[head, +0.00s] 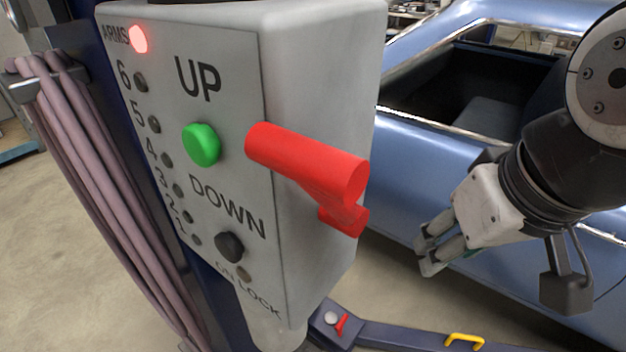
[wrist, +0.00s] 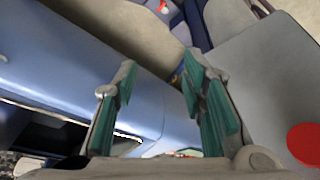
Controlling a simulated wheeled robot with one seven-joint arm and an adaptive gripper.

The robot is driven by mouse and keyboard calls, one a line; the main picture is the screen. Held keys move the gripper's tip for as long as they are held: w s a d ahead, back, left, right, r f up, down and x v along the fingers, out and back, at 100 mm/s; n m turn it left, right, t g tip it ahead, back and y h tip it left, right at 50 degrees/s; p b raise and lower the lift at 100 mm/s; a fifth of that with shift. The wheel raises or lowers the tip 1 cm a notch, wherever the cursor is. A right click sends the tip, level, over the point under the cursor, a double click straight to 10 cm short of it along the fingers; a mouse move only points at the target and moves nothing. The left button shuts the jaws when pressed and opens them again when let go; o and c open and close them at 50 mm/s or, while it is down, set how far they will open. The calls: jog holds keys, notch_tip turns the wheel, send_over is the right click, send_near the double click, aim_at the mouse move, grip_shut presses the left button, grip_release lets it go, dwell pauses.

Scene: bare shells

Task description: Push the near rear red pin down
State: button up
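A small red pin (head: 341,325) stands beside a silvery knob on the dark blue lift arm base, low in the head view. A small red piece, seemingly the same pin, shows at the top of the wrist view (wrist: 162,7). I cannot tell from these frames whether it is up or down. My gripper (head: 432,254) hangs at the right of the head view, in front of the blue car and above the floor, apart from the pin. In the wrist view my gripper (wrist: 160,65) has its two teal-padded fingers spread, with nothing between them.
A grey control box (head: 320,60) with a thick red handle (head: 310,165), green button and black knob fills the left middle. A blue car (head: 440,160) stands at the right. A yellow handle (head: 465,340) sits on the lift arm. Pink hoses (head: 90,180) hang at the left.

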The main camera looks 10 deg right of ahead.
jog(key=w+r+b+x, duration=0.1)
jog(key=w+b+x, duration=0.2)
jog(key=b+x, duration=1.25)
jog(key=n+g+h+b, duration=0.2)
jog(key=n+g+b, duration=0.65)
jog(key=n, duration=1.85)
send_over(340, 322)
jog(key=w+a+b, duration=0.2)
jog(key=b, duration=0.1)
notch_tip(340, 322, down, 59)
jog(key=t, duration=0.3)
jog(key=b+x, duration=0.1)
jog(key=x, duration=0.3)
jog(key=b+x, duration=0.2)
jog(key=x, duration=0.3)
jog(key=b+x, duration=0.1)
jog(key=x, duration=0.4)
jog(key=shift+s+a, duration=0.1)
jog(key=shift+s, duration=0.3)
grip_shut()
